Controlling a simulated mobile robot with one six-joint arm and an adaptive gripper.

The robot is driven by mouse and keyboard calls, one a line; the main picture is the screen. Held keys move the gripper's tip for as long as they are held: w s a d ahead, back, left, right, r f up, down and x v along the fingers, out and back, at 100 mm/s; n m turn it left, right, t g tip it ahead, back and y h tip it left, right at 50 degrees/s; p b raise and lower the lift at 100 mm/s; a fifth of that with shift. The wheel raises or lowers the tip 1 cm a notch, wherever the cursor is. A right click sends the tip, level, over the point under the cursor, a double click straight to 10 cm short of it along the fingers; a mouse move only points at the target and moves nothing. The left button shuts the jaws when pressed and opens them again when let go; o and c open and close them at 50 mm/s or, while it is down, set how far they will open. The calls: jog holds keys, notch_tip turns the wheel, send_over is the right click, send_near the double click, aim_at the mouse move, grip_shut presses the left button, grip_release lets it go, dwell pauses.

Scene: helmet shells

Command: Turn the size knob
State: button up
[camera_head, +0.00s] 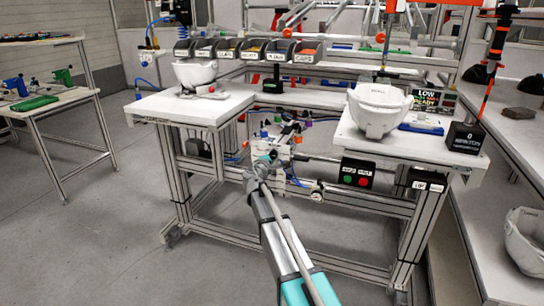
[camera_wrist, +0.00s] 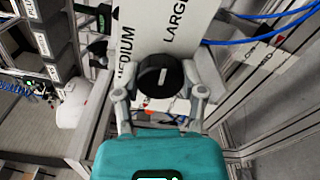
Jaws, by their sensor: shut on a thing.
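The size knob (camera_wrist: 161,72) is a round black dial with a short white mark on its face, seen in the wrist view. It sits on a white panel (camera_wrist: 145,22) lettered "MEDIUM" and "LARGE". My gripper (camera_wrist: 160,92) is shut on the knob, with one finger on each side of it. The white mark looks nearly upright in the wrist view. In the head view my gripper (camera_head: 263,163) is at the front of the workbench, below its top; the knob is too small and hidden to make out there.
White helmet shells stand on the left bench top (camera_head: 195,73) and the right bench top (camera_head: 377,108). A box with red and green buttons (camera_head: 357,172) hangs right of my gripper. Blue hoses (camera_wrist: 270,30) run at the right of the wrist view. Open floor (camera_head: 120,230) lies at the left.

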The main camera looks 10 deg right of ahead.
dwell(0.3)
jog(key=o, duration=1.1)
jog(key=shift+o, duration=0.2)
jog(key=v, duration=1.2)
